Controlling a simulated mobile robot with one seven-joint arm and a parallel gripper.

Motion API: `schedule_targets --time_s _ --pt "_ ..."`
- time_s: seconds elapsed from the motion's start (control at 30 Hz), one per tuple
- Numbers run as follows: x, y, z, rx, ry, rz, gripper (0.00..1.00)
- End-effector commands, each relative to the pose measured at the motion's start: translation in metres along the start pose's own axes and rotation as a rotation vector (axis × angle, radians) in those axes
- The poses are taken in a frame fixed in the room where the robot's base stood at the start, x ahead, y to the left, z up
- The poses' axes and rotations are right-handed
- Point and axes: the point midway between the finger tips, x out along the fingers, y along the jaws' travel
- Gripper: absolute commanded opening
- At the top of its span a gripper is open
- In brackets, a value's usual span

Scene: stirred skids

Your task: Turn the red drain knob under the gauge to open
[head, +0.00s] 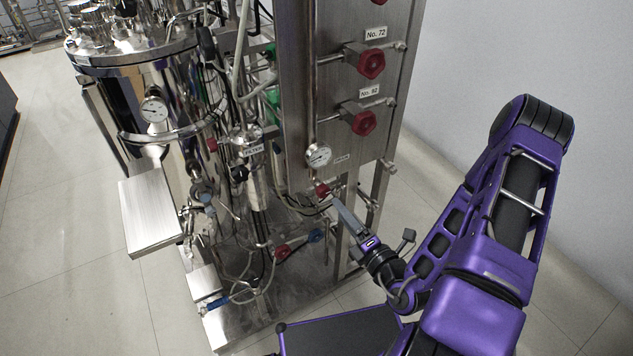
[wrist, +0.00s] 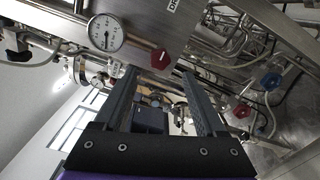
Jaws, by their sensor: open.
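The small red drain knob (head: 321,189) sits on a pipe just below the round white gauge (head: 318,155), at the lower edge of the steel panel. In the wrist view the red knob (wrist: 160,59) is beyond the fingertips, between their lines, with the gauge (wrist: 106,33) to its upper left. My gripper (head: 339,206) is open and close to the knob, at its lower right in the head view. In the wrist view my gripper (wrist: 159,72) has its two fingers spread with nothing between them. Contact with the knob cannot be told.
Two larger red knobs, labelled No. 72 (head: 371,64) and No. 92 (head: 363,123), are higher on the panel (head: 335,80). Another red handle (head: 282,251) and a blue one (head: 315,236) lie low, near hoses. A steel vessel with its own gauge (head: 153,109) stands left. Floor is clear at right.

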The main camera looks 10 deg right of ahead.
Motion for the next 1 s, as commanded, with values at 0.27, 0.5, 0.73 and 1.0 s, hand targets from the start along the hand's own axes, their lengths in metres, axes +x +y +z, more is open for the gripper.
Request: schedule_targets --time_s 0.27,0.5,0.73,1.0 --pt "0.063 0.001 -0.001 -0.004 0.003 0.004 0.73" --pt "0.106 0.001 -0.001 -0.004 0.002 0.002 0.73" --pt "0.124 0.0 -0.001 -0.001 0.002 0.0 0.73" --pt "0.126 0.0 -0.001 -0.001 0.002 0.0 0.73"
